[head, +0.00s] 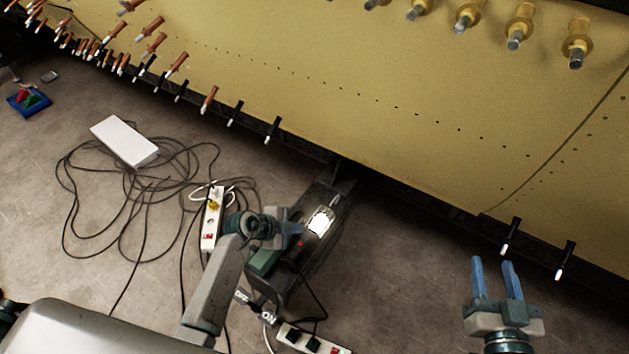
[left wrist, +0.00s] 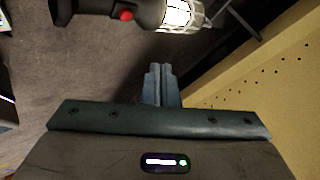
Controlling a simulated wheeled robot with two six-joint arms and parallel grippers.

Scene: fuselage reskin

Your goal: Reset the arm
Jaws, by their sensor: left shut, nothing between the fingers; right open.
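My left gripper (head: 296,228) is at the lower middle of the head view, beside a lit work lamp (head: 321,221). In the left wrist view its blue fingers (left wrist: 160,80) are together with nothing between them. The lamp, with a dark body and a red button, also shows at the top of the left wrist view (left wrist: 178,14), apart from the fingertips. My right gripper (head: 492,279) is at the lower right of the head view. Its two blue fingers are apart and empty, pointing up toward the yellow fuselage panel (head: 330,90).
Several clamp-like fasteners (head: 272,130) line the panel's lower edge, two of them close to my right gripper. A power strip (head: 212,220) and another power strip (head: 308,341) lie on the floor with tangled black cables (head: 75,200). A white box (head: 125,141) and a blue tray (head: 29,101) lie at left.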

